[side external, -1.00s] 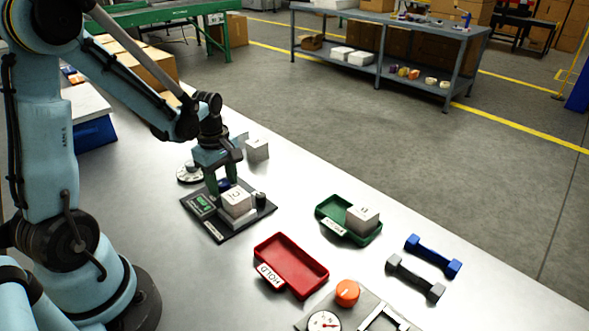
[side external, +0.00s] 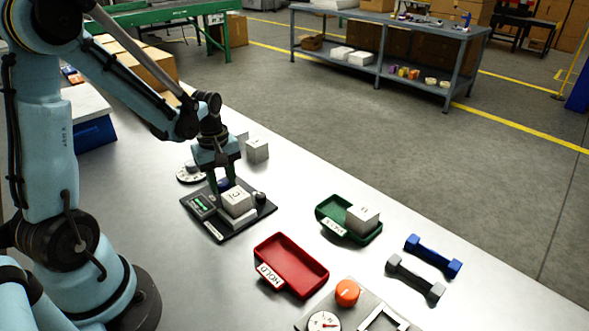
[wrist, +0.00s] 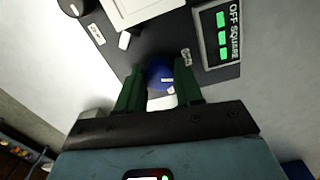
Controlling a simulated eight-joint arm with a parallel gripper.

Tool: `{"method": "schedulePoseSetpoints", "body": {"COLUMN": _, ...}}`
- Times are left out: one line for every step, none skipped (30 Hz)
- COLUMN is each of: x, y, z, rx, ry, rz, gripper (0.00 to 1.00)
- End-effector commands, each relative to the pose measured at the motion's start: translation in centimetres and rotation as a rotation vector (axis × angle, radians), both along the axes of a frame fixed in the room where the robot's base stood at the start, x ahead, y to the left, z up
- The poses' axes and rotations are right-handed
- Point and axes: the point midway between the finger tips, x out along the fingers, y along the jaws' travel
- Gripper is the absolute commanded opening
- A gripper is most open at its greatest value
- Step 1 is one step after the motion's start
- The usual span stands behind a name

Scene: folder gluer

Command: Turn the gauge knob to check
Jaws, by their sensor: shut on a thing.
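The gauge (side external: 264,208) is a dark plate on the table, also in the wrist view (wrist: 152,42). Its display (wrist: 222,35) shows several green bars beside the words OFF SQUARE. A white block (side external: 237,202) sits on the plate, partly in view at the top of the wrist view (wrist: 135,8). The blue knob (wrist: 158,74) is at the plate's edge, between my green fingers, with part of it hidden. My gripper (side external: 224,186) is shut on this knob from above, as the wrist view also shows (wrist: 160,82).
A green tray (side external: 330,208) holding a white block and an empty red HOLD tray (side external: 262,250) stand to the right. An orange knob (side external: 347,292) and two dumbbell-shaped pieces, blue (side external: 433,256) and grey (side external: 415,278), lie further right. A round dial (side external: 190,173) is behind the gauge.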

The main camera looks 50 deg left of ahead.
Motion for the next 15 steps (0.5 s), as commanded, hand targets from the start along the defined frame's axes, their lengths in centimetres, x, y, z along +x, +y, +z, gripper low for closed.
{"method": "schedulePoseSetpoints", "body": {"x": -0.05, "y": 0.02, "z": 0.01, "rx": -0.001, "ry": 0.001, "rz": -0.044, "gripper": 0.05}}
{"method": "schedulePoseSetpoints", "body": {"x": -0.05, "y": 0.03, "z": 0.01, "rx": -0.001, "ry": 0.001, "rz": -0.072, "gripper": 0.05}}
{"method": "schedulePoseSetpoints", "body": {"x": -0.05, "y": 0.03, "z": 0.01, "rx": -0.001, "ry": 0.001, "rz": -0.110, "gripper": 0.05}}
{"method": "schedulePoseSetpoints", "body": {"x": -0.05, "y": 0.03, "z": 0.01, "rx": -0.001, "ry": 0.001, "rz": -0.139, "gripper": 0.05}}
{"method": "schedulePoseSetpoints", "body": {"x": -0.05, "y": 0.04, "z": 0.01, "rx": 0.000, "ry": 0.001, "rz": -0.167, "gripper": 0.05}}
{"method": "schedulePoseSetpoints", "body": {"x": -0.05, "y": 0.04, "z": 0.00, "rx": 0.000, "ry": 0.001, "rz": -0.205, "gripper": 0.05}}
{"method": "schedulePoseSetpoints", "body": {"x": -0.05, "y": 0.04, "z": 0.00, "rx": 0.000, "ry": 0.001, "rz": -0.233, "gripper": 0.05}}
{"method": "schedulePoseSetpoints", "body": {"x": -0.05, "y": 0.05, "z": 0.00, "rx": -0.001, "ry": 0.001, "rz": -0.262, "gripper": 0.05}}
{"method": "schedulePoseSetpoints", "body": {"x": -0.06, "y": 0.05, "z": 0.00, "rx": -0.001, "ry": 0.001, "rz": -0.299, "gripper": 0.05}}
{"method": "schedulePoseSetpoints", "body": {"x": -0.06, "y": 0.06, "z": 0.00, "rx": -0.001, "ry": 0.001, "rz": -0.328, "gripper": 0.05}}
{"method": "schedulePoseSetpoints", "body": {"x": -0.06, "y": 0.06, "z": 0.00, "rx": -0.001, "ry": 0.001, "rz": -0.357, "gripper": 0.05}}
{"method": "schedulePoseSetpoints", "body": {"x": -0.06, "y": 0.07, "z": 0.00, "rx": -0.001, "ry": 0.000, "rz": -0.394, "gripper": 0.05}}
{"method": "schedulePoseSetpoints", "body": {"x": -0.06, "y": 0.07, "z": 0.00, "rx": -0.001, "ry": 0.000, "rz": -0.423, "gripper": 0.05}}
{"method": "schedulePoseSetpoints", "body": {"x": -0.06, "y": 0.08, "z": 0.00, "rx": -0.001, "ry": 0.000, "rz": -0.451, "gripper": 0.05}}
{"method": "schedulePoseSetpoints", "body": {"x": -0.06, "y": 0.08, "z": 0.00, "rx": -0.001, "ry": 0.000, "rz": -0.489, "gripper": 0.05}}
